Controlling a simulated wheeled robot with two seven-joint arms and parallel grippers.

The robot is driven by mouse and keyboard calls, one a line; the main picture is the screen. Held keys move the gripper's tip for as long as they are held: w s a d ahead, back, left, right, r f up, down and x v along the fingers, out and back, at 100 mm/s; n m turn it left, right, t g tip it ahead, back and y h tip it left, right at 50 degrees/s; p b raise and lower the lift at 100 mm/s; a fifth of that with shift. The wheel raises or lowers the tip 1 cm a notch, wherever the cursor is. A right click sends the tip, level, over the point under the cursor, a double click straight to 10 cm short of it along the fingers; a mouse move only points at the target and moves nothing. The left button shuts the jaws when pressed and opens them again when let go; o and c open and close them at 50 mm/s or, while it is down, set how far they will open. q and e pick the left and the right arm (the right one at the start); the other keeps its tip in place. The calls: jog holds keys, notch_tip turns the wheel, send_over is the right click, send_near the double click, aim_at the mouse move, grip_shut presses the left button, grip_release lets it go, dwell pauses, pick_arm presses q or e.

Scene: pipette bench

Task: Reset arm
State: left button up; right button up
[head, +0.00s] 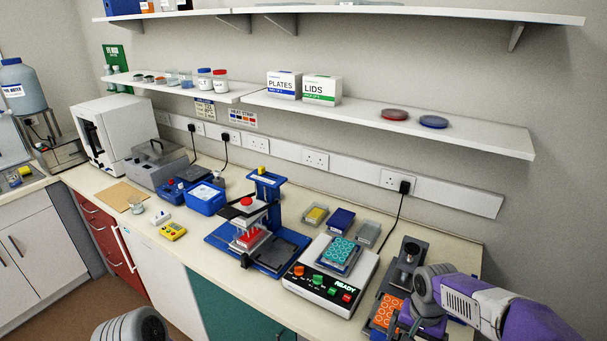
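My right arm comes in from the right edge. Its gripper (418,323) is at the lower right, over or beside an orange well plate (386,310) on a dark stand. Only a grey rounded part of my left arm shows at the bottom edge; the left gripper is out of view. A blue press stand (268,190) with a black arm and a red knob (246,201) stands mid-bench, above a red-topped block (253,239).
A white console (330,290) reading READY carries a teal well plate (340,252). Small trays (315,214) stand behind it. A dark upright device (405,262) stands close to my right wrist. Wall shelves (450,134) overhang the bench. The front-left bench has free room around a yellow timer (173,231).

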jog(key=s+a+f+n+y+b, duration=0.1)
jog(key=a+f, duration=0.2)
jog(key=f, duration=0.4)
jog(key=a+f+n+y+b, duration=0.1)
jog(key=a+f, duration=0.3)
jog(key=f, duration=0.3)
pick_arm(q)
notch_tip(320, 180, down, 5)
jog(key=b, duration=0.2)
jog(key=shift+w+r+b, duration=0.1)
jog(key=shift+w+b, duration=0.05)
jog(key=shift+b, duration=0.25)
pick_arm(e)
jog(key=s+a+f+y, duration=0.1)
jog(key=s+a+f, duration=0.3)
jog(key=s+f, duration=0.3)
jog(key=s+a+f+n+y, duration=0.1)
jog(key=s+a+f, duration=0.4)
jog(key=f, duration=0.6)
jog(key=shift+s+f+n+t, duration=0.15)
jog(key=shift+s+n+t, duration=0.15)
jog(key=shift+s, duration=0.95)
